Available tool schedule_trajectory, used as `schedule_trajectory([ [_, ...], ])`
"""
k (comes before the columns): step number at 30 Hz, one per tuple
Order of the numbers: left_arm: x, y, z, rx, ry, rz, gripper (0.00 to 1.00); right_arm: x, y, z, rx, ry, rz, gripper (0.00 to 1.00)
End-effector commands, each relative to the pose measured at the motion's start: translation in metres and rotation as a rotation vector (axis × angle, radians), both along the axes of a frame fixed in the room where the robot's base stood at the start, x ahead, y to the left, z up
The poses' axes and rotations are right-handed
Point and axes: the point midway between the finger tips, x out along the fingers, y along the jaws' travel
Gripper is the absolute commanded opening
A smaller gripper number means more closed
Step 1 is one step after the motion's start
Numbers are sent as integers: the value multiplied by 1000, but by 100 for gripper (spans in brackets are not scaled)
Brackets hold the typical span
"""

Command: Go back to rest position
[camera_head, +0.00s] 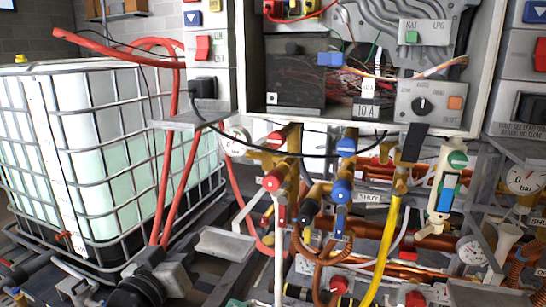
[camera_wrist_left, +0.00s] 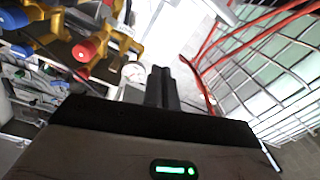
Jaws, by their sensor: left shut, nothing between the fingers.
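My left gripper (camera_wrist_left: 163,88) shows in the left wrist view as two black fingers pressed together, with nothing between them. The dark gripper body with a green light fills the bottom of that view. In the head view a dark shape low at the left, in front of the tank, looks like my left gripper (camera_head: 150,258), but its fingers are hard to make out. It is apart from the valves. My right gripper is not in view.
A caged white tank (camera_head: 110,125) stands at the left, with red hoses (camera_head: 168,150) beside it. An open heater cabinet (camera_head: 345,75) is above the pipes. Red-handled (camera_head: 272,181) and blue-handled (camera_head: 342,190) valves, a yellow hose (camera_head: 385,250) and gauges (camera_head: 523,178) crowd the middle and right.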

Motion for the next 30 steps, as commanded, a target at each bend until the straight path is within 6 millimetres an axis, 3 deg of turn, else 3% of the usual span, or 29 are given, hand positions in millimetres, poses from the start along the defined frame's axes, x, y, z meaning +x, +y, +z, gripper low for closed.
schedule_trajectory([
  [1,-15,0,-42,43,71,9,0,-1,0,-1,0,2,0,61],
  [6,-78,-2,-156,200,267,12,0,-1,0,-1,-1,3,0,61],
  [9,-125,-3,-209,286,369,-6,0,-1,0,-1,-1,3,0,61],
  [12,-168,-5,-248,357,450,-31,0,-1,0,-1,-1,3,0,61],
  [15,-201,-6,-271,407,504,-54,0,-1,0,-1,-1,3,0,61],
  [18,-220,-7,-283,433,532,-69,0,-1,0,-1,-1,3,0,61],
  [30,-226,-7,-286,442,541,-74,0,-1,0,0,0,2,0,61],
])
